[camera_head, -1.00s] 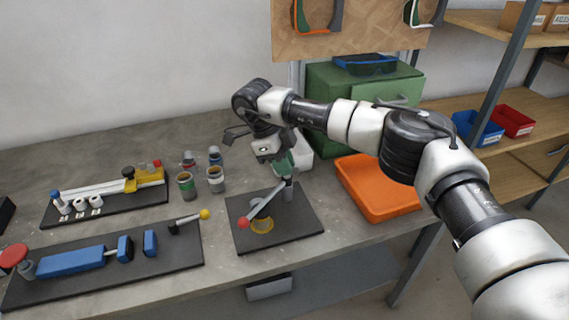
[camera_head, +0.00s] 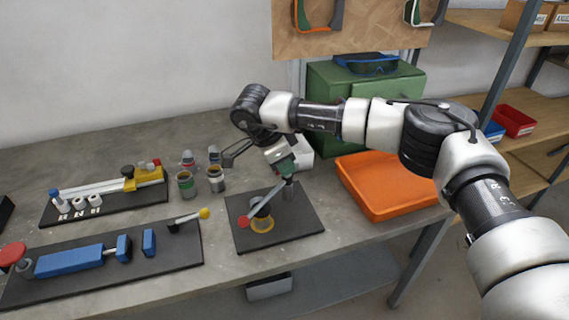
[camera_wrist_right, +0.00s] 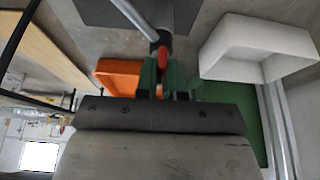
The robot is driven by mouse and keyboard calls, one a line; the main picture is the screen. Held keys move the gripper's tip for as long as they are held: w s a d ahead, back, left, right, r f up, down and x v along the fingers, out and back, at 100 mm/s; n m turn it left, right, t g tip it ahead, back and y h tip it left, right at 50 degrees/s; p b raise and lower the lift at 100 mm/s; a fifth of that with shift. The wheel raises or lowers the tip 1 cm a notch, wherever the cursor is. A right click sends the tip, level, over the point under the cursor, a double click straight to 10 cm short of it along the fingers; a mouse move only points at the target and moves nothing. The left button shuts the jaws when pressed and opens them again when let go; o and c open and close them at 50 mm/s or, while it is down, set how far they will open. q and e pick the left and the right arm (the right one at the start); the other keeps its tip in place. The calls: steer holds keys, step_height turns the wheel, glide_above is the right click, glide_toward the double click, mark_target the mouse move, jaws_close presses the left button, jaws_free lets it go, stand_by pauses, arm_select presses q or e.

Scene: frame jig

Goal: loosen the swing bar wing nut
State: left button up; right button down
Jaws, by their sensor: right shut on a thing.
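The swing bar (camera_head: 264,204) is a grey bar with a red ball at its front left end, above a yellow ring on a dark base plate (camera_head: 305,228). Its other end is at a grey post (camera_head: 288,191). My right gripper (camera_head: 287,174) is above that end, pointing down. In the right wrist view the green fingertips (camera_wrist_right: 164,75) are shut on a small red piece, the wing nut (camera_wrist_right: 163,62), at the end of the bar (camera_wrist_right: 135,18). The nut is hidden by the fingers in the head view. My left gripper is out of view.
An orange tray (camera_head: 385,207) lies to the right of the plate. Open cans (camera_head: 187,187) stand to its left, near two other fixtures (camera_head: 70,262).

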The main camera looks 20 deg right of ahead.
steer(key=shift+r, duration=0.1)
stand_by(0.3)
steer(key=c, duration=1.2)
jaws_free()
steer(key=shift+c, duration=0.2)
steer(key=v, duration=1)
steer(key=shift+r+b, duration=0.3)
steer(key=shift+r, duration=0.05)
steer(key=shift+a, duration=0.1)
